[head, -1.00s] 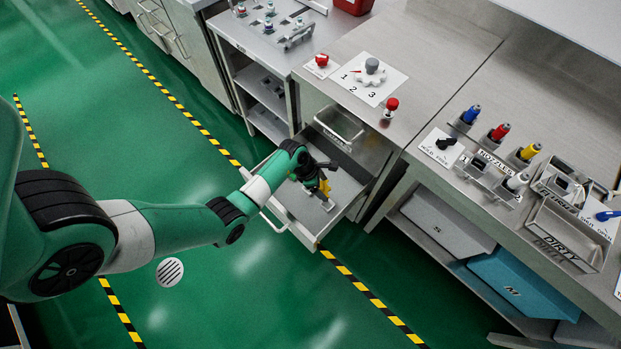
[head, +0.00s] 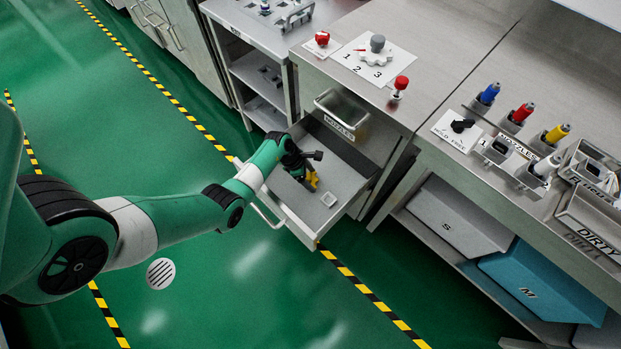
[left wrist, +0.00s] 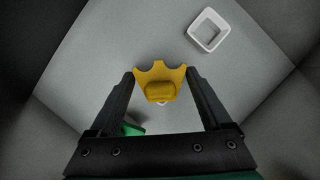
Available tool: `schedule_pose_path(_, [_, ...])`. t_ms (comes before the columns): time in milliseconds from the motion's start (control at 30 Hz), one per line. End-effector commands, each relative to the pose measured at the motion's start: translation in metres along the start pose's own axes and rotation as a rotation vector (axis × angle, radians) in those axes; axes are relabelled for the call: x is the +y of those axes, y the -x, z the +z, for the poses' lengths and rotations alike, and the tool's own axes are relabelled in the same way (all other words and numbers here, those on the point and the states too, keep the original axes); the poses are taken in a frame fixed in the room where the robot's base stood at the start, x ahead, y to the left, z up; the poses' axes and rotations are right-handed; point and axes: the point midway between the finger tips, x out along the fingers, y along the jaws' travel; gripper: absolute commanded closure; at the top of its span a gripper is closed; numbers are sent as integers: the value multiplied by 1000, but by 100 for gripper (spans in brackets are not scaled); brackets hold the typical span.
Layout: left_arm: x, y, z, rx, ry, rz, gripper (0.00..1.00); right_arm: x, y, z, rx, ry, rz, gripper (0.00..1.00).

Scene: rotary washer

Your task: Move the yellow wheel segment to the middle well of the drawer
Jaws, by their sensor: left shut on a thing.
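The yellow wheel segment (left wrist: 160,88) is between the fingertips of my left gripper (left wrist: 160,76), which is shut on it. In the head view, the left gripper (head: 309,172) is inside the open drawer (head: 283,216), with the yellow segment (head: 312,180) partly hidden under it. A white square well (head: 328,199) stands empty on the drawer floor, and it also shows at the upper right in the left wrist view (left wrist: 208,30). A small pale edge shows just below the segment; most of it is hidden. A green piece (left wrist: 131,129) lies beside the left finger. My right gripper is out of view.
The drawer walls surround the gripper closely. The counter above holds a numbered dial (head: 377,44) and a red knob (head: 400,86). Coloured nozzles (head: 520,115) stand on the right bench.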

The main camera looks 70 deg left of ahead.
Motion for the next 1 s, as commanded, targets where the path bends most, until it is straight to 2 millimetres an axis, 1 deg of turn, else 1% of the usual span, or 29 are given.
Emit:
schedule_pose_path(133, [0,-4,-2,0,0,0,96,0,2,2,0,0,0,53])
schedule_pose_path(167, [0,-3,-1,0,0,0,12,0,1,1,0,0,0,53])
schedule_pose_path(233, [0,-3,-1,0,0,0,0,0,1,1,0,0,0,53])
schedule_pose_path(467, [0,-2,-1,0,0,0,0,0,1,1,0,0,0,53])
schedule_pose_path(567, [0,6,2,0,0,0,0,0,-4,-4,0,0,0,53])
schedule_pose_path(667, [0,24,3,0,1,1,0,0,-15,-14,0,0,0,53])
schedule_pose_path(900, [0,85,4,-1,2,2,0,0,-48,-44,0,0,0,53])
schedule_pose_path(1000, [0,104,3,-1,2,1,0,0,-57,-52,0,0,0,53])
